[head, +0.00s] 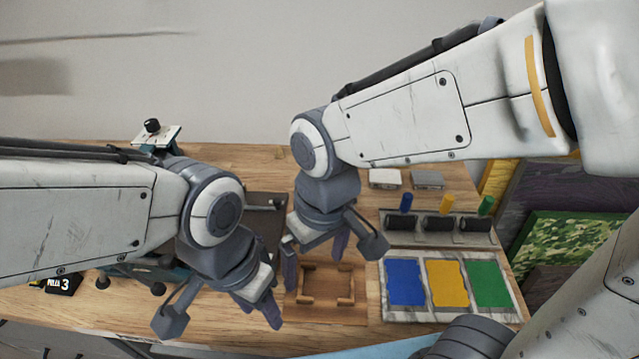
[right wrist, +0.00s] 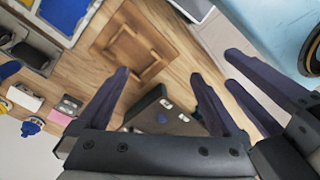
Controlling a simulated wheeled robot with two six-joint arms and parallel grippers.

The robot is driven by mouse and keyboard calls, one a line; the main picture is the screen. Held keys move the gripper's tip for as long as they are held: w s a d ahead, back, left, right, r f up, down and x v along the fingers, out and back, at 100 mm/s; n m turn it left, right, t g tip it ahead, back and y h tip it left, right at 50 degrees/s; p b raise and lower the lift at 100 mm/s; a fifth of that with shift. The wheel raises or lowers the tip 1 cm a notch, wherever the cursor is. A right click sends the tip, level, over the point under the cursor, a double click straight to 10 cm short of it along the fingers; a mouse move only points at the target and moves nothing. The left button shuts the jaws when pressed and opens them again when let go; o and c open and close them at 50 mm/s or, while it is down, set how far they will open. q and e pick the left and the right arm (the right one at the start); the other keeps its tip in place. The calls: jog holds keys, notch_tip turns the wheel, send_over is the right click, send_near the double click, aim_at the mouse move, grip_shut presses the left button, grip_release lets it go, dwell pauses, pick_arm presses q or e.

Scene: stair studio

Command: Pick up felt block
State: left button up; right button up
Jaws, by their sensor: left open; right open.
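No block can be surely told as felt. A pale block (head: 385,178) and a grey block (head: 428,179) lie side by side at the back of the table in the head view. In the right wrist view a grey block (right wrist: 67,108) with a pink side lies at the lower left, near a white piece (right wrist: 24,97). My right gripper (head: 315,262) is open and empty, above the table near a wooden tray, well in front of the blocks. My left gripper (head: 266,310) is open and empty, lower and further left. Its fingers also show in the right wrist view (right wrist: 240,78).
The wooden tray (head: 325,313) is empty at the front. Right of it is a panel (head: 450,315) with blue, yellow and green patches. A dark tray (head: 268,212) lies between my arms.

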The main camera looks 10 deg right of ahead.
jog(key=w+d+f+m+p, duration=0.1)
jog(key=w+d+m, duration=0.15)
jog(key=w, duration=0.85)
jog(key=w+d+m+p, duration=0.1)
jog(key=w+d+m, duration=0.15)
jog(key=w, duration=0.85)
jog(key=w+d+f, duration=0.2)
jog(key=w+f, duration=0.1)
jog(key=w+d+f+m, duration=0.1)
jog(key=w+d+f, duration=0.1)
jog(key=w+f, duration=0.1)
jog(key=w+d+f+m, duration=0.1)
jog(key=w+d+f, duration=0.1)
jog(key=d+f, duration=0.1)
jog(key=shift+w+f+h+p, duration=0.15)
jog(key=shift+w+h+p, duration=0.25)
notch_tip(320, 180, down, 5)
jog(key=shift+s+d+r+p, duration=0.15)
jog(key=shift+r+p, duration=0.05)
jog(key=shift+p, duration=0.65)
jog(key=shift+f, duration=0.6)
jog(key=c, duration=1.2)
jog(key=shift+r, duration=0.15)
jog(key=shift+c, duration=0.2)
